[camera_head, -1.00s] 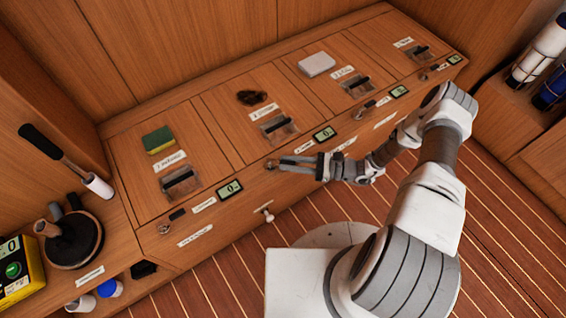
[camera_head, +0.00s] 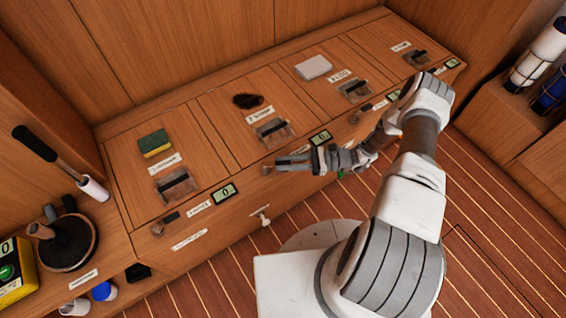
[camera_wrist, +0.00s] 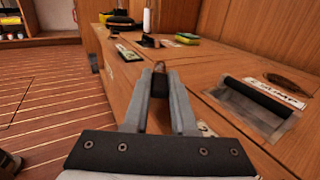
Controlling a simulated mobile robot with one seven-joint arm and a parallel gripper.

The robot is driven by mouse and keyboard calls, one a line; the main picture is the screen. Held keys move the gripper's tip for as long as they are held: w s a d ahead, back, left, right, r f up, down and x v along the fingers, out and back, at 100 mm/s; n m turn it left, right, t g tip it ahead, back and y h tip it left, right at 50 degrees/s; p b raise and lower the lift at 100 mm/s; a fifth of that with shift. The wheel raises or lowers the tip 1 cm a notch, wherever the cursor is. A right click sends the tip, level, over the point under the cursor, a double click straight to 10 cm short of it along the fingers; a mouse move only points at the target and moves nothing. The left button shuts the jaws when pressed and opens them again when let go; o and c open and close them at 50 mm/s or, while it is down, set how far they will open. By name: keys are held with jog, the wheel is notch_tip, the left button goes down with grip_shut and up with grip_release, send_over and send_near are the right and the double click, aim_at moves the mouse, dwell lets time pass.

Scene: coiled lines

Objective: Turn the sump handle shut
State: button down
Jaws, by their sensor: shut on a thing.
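My gripper (camera_head: 276,165) is at the front edge of the wooden counter, at the second bay from the left. In the wrist view my gripper (camera_wrist: 160,75) has its two grey fingers close together around a small brownish handle (camera_wrist: 159,66), which I take to be the sump handle. Most of this handle is hidden by the fingers, so its exact angle cannot be told. In the head view a round metal fitting (camera_head: 266,169) shows just at the fingertips. The label beside it is covered by my gripper.
A small display (camera_head: 225,194) is left of my gripper and another display (camera_head: 320,138) is just above it. A white knob (camera_head: 262,219) sticks out from the front below. A sponge (camera_head: 155,143) and a dark clump (camera_head: 247,101) lie on the lids. The striped floor in front is open.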

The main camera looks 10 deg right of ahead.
jog(key=shift+f, duration=0.1)
jog(key=c, duration=0.7)
grip_release()
jog(key=d, duration=0.5)
jog(key=d+p, duration=0.1)
jog(key=d, duration=0.5)
jog(key=s+d, duration=0.1)
jog(key=d, duration=0.5)
jog(key=shift+d, duration=0.2)
